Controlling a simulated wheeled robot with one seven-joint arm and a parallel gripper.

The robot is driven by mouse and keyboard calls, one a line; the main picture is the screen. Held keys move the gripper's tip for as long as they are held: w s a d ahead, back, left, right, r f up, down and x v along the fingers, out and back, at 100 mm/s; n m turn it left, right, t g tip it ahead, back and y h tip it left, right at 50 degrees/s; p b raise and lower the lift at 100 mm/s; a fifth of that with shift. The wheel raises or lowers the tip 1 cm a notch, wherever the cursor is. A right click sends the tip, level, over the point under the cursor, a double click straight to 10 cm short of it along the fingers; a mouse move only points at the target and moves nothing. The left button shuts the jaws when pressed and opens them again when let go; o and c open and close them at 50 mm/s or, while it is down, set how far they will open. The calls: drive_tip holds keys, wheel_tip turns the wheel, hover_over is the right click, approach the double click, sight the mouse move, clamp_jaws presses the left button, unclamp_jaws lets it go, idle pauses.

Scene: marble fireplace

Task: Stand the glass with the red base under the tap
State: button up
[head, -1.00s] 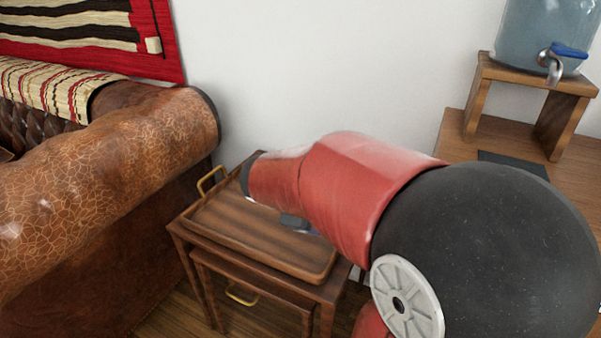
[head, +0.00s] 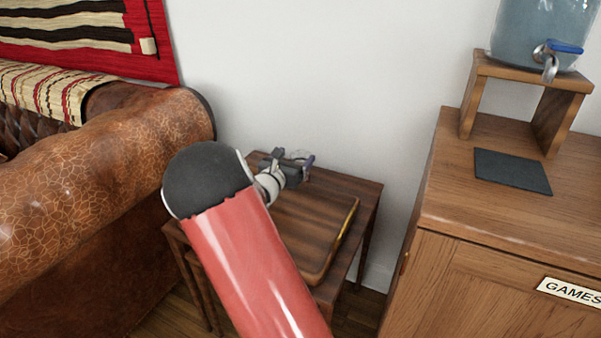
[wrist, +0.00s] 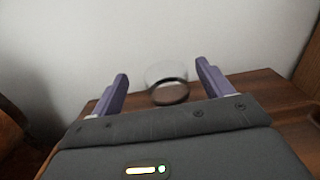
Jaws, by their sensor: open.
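A clear glass (wrist: 167,75) stands between and beyond my fingertips in the wrist view. Its ring looks dark there, and I cannot tell if its base is red. In the head view a faint clear shape by my fingers looks like the same glass (head: 299,155). My gripper (head: 300,162) is open, low over the back of the small wooden table; both purple fingers show in the wrist view (wrist: 161,72), with no contact visible. The metal tap (head: 549,62) with a blue lever sticks out from the water dispenser, above a dark mat (head: 512,170).
A wooden tray (head: 318,270) with a brass handle lies on the small table (head: 368,196), partly hidden by my arm. The dispenser (head: 535,25) stands on a wooden riser (head: 480,100) on the cabinet (head: 450,200). A leather sofa (head: 90,190) is at left. The mat is bare.

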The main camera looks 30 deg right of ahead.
sight(305, 151)
drive_tip(key=x, duration=0.2)
drive_tip(key=f+x, duration=0.1)
drive_tip(key=x, duration=0.2)
drive_tip(key=shift+s+d, duration=0.15)
drive_tip(key=shift+d, duration=0.1)
drive_tip(key=c, duration=1.6)
